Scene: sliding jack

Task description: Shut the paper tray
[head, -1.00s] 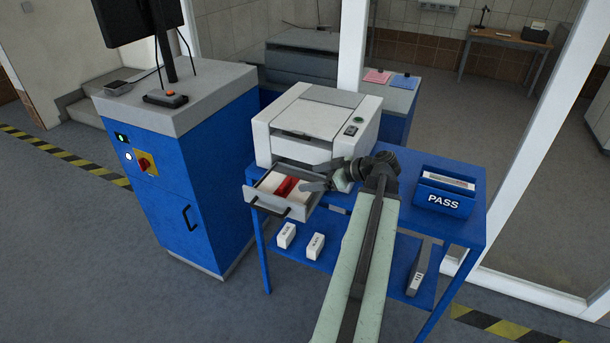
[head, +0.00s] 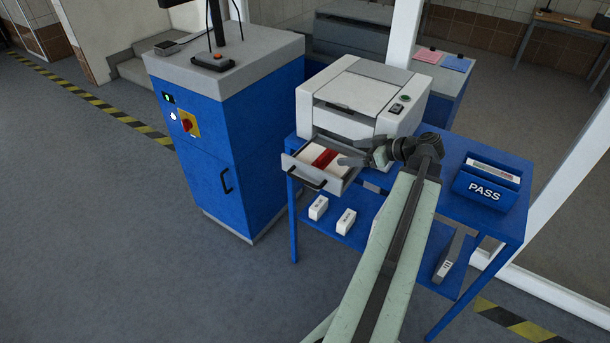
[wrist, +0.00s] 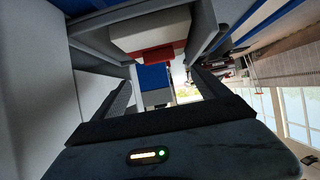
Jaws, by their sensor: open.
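The paper tray (head: 294,170) is pulled out from the front of the white printer (head: 345,112) on the blue table. It has a dark handle on its front and holds white paper and a red piece (head: 325,159). My gripper (head: 345,161) is open beside the tray's right side, with its fingers pointing left towards it. I cannot tell whether a finger touches the tray wall. In the wrist view the two fingers (wrist: 165,92) are spread, with nothing between them, and the red piece (wrist: 155,54) shows beyond.
A blue cabinet (head: 235,150) with a grey top stands to the left. A blue PASS bin (head: 488,185) sits on the table's right. Two small white boxes (head: 318,208) and a grey binder (head: 450,255) rest on the lower shelf. Floor in front is clear.

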